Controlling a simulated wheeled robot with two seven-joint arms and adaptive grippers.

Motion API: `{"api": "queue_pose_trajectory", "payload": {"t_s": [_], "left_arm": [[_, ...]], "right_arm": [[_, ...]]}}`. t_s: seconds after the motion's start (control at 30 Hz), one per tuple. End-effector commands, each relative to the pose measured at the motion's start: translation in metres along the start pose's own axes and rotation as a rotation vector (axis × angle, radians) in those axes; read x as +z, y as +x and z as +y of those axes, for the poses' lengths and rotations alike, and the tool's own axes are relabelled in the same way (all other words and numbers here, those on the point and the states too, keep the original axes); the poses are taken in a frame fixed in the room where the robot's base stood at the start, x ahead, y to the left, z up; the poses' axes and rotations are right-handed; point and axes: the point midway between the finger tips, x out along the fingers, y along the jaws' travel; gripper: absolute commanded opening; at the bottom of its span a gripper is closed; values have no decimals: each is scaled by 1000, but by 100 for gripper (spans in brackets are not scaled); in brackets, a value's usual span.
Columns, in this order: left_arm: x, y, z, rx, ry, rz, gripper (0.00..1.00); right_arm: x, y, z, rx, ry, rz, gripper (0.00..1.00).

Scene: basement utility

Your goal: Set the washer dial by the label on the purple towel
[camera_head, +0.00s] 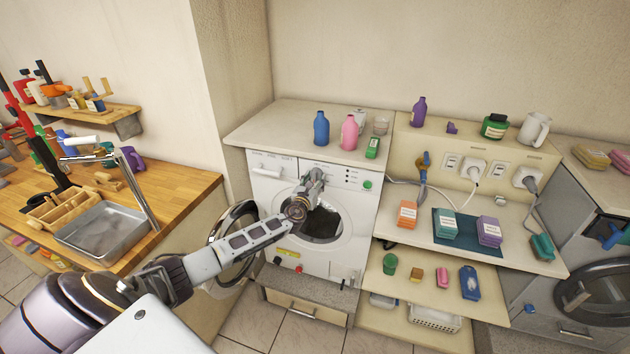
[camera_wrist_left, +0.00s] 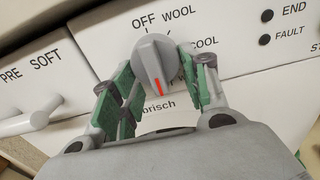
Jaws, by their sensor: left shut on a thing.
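The white washer (camera_head: 265,185) stands under the counter with its round door (camera_head: 236,232) swung open to the left. My left gripper (camera_head: 317,176) is at its front panel, shut on the grey washer dial (camera_wrist_left: 153,62), with green finger pads on either side. The dial's red mark points down and slightly right. OFF and WOOL are printed above the dial, COOL to its right; a finger hides part of the panel. The purple towel (camera_head: 489,231) lies folded on a dark mat at the right; its white label is too small to read. My right gripper is out of view.
An orange towel (camera_head: 407,213) and a teal towel (camera_head: 445,225) lie left of the purple one, also labelled. Blue (camera_head: 321,129) and pink (camera_head: 349,132) bottles stand on the washer's counter. A metal tray (camera_head: 103,228) sits on the wooden bench at left.

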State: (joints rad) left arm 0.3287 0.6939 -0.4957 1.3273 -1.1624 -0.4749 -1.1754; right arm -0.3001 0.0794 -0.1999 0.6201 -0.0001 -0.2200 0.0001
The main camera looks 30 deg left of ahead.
Motion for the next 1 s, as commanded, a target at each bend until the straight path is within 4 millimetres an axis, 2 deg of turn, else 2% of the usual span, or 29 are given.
{"api": "queue_pose_trajectory", "payload": {"t_s": [0.37,0.4,0.53,0.57,1.0], "left_arm": [[-3,-1,0,-1,10,4,21],[-3,-1,0,-1,10,4,46],[-2,-1,0,-1,9,3,63],[-2,-1,0,-1,8,3,65],[-1,-2,0,-1,7,1,65]], "right_arm": [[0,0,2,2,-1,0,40],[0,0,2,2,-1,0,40],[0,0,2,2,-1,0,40],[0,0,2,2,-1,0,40],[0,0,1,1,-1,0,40]]}}
